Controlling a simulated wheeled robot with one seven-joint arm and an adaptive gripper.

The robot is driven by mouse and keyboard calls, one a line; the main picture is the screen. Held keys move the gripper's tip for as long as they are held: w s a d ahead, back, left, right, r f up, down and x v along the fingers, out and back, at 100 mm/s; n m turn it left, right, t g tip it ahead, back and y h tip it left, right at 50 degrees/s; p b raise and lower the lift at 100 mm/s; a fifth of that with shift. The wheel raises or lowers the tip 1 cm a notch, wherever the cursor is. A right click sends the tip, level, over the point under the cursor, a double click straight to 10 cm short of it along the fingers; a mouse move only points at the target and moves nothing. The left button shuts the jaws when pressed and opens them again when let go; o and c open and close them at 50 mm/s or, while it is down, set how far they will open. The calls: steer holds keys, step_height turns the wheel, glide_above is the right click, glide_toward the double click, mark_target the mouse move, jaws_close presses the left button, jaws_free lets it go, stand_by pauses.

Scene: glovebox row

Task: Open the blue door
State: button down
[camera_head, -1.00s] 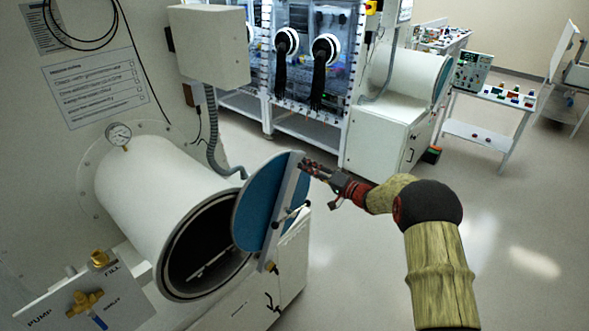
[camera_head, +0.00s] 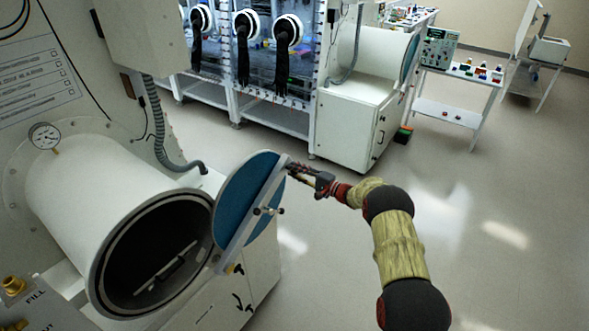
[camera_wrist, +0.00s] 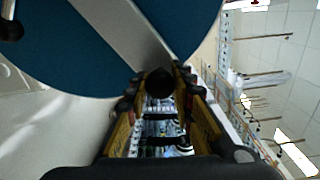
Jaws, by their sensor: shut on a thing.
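The blue door (camera_head: 237,200) is a round disc with a pale metal bar (camera_head: 252,215) across it. It stands swung well away from the mouth of the white cylindrical chamber (camera_head: 75,195), and the dark inside shows. My gripper (camera_head: 291,168) is at the upper end of the bar, on the door's far right edge. In the wrist view, the blue door (camera_wrist: 75,55) and bar (camera_wrist: 125,30) fill the top, and my gripper's fingers (camera_wrist: 160,82) are shut on a dark round knob at the bar's end. The knob is mostly hidden in the head view.
A pressure gauge (camera_head: 44,136) and a grey hose (camera_head: 160,125) are by the chamber. A white cabinet (camera_head: 345,125) and glovebox windows with black gloves (camera_head: 243,55) stand behind. A small white table (camera_head: 455,95) is at back right. The floor on the right is clear.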

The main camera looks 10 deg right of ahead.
steer(key=shift+w+f, duration=0.1)
stand_by(0.3)
steer(key=c, duration=1.5)
jaws_free()
steer(key=v, duration=1.2)
